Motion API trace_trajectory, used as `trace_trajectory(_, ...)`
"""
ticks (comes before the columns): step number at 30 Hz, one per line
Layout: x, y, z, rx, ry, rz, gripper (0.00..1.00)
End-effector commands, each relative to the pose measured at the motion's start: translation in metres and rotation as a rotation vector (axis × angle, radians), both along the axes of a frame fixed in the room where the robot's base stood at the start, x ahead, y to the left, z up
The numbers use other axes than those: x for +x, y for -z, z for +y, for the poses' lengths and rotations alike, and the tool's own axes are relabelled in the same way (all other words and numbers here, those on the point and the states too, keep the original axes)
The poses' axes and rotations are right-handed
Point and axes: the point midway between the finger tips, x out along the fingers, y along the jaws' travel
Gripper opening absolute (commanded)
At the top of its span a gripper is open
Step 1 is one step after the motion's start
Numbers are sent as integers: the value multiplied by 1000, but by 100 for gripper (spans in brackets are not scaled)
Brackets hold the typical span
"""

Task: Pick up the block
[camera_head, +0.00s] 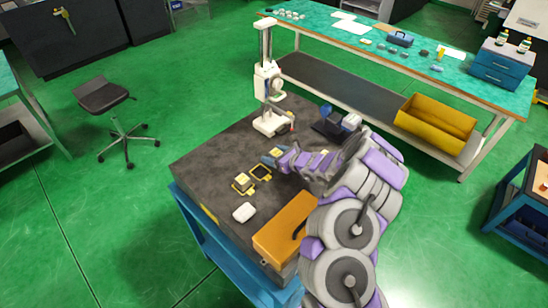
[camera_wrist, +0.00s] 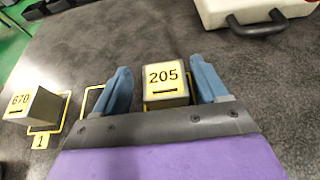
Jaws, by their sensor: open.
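A grey block with a yellow top marked 205 (camera_wrist: 166,82) sits between the fingers of my gripper (camera_wrist: 163,88) in the wrist view. The blue fingers stand apart, one on each side; whether they touch it I cannot tell. A second block, marked 670 (camera_wrist: 33,103), stands to the left by a yellow outline labelled 1. In the head view this block (camera_head: 243,182) is on the dark table, left of and nearer than my gripper (camera_head: 272,157). The block at my fingers is largely hidden there.
An empty yellow outline (camera_head: 261,173) lies between. On the dark table (camera_head: 215,154) are also a white lump (camera_head: 244,212), an orange case (camera_head: 285,228) and a tall white stand (camera_head: 267,85) beyond my gripper. A pale thing with a dark handle (camera_wrist: 258,22) shows at upper right.

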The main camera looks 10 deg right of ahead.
Motion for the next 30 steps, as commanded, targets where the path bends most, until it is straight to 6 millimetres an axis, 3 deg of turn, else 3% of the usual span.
trace_trajectory(8, 3, 1, 0, 1, 1, 0, 72)
trace_trajectory(27, 3, 1, 1, -1, 1, 1, 12)
trace_trajectory(30, 3, 1, 1, -1, 2, 0, 11)
